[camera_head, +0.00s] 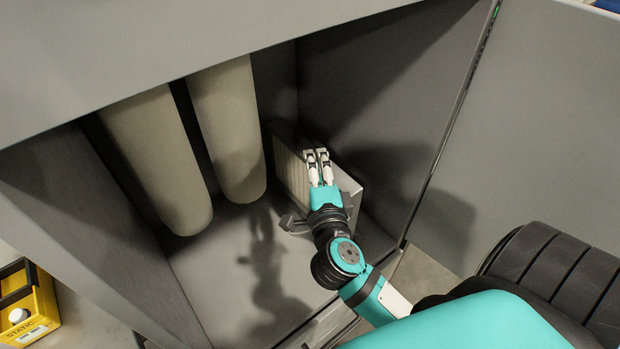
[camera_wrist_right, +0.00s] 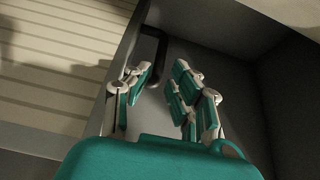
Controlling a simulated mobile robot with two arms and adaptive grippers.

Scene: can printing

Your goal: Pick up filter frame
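The filter frame (camera_head: 350,185) stands at the back right inside the grey cabinet, a grey box-like frame with a cream pleated face on its left side. The pleats also show large at the left of the right wrist view (camera_wrist_right: 50,75), beside a grey frame edge. My right gripper (camera_head: 317,153) reaches in from the lower right and is over the frame, hiding part of it. In the right wrist view its fingers (camera_wrist_right: 160,90) are apart with a gap between them, next to the frame edge. I cannot tell whether they touch it. My left gripper is not in view.
Two long beige cylinders (camera_head: 155,155) (camera_head: 228,130) hang in the cabinet left of the frame. The cabinet floor (camera_head: 225,270) between them and the front is mostly clear. The open door (camera_head: 540,130) stands at the right. A yellow box (camera_head: 40,315) is outside at lower left.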

